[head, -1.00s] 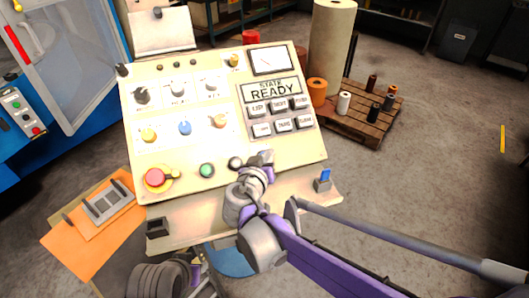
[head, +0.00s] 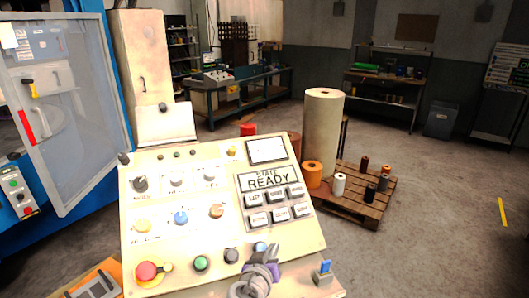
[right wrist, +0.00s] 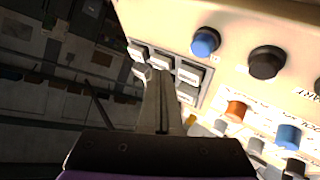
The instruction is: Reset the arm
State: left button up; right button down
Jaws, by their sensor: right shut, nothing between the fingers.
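The control panel (head: 222,160) has a sloped cream face, and its display (head: 268,181) reads "STATE READY". Along its lower edge are a red mushroom button (head: 147,271), a green button (head: 201,263), a black button (head: 231,255) and a blue button (head: 260,247). My right gripper (head: 272,252) is shut and empty, just right of the blue button in the head view. In the right wrist view its fingers (right wrist: 153,80) overlap the grey keys (right wrist: 187,75), with the blue button (right wrist: 205,42) to their right. I cannot tell whether they touch the panel. My left gripper is out of view.
A blue machine with a clear door (head: 70,110) stands left of the panel. A pallet (head: 345,208) with a tall roll (head: 322,135) and several spools is behind right. A small blue-topped switch (head: 324,270) sits at the panel's right front. Open floor lies at right.

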jog(key=s+d+f+g+y, duration=0.1)
jog(key=s+d+f+g, duration=0.25)
jog(key=s+d, duration=0.5)
jog(key=s+d+f+g, duration=0.3)
jog(key=s+d+f, duration=0.1)
jog(key=s+d, duration=0.45)
jog(key=s+a+f+g+y, duration=0.1)
jog(key=s+f+y, duration=0.2)
jog(key=s, duration=0.5)
jog(key=shift+s+f, duration=0.2)
jog(key=shift+f, duration=0.1)
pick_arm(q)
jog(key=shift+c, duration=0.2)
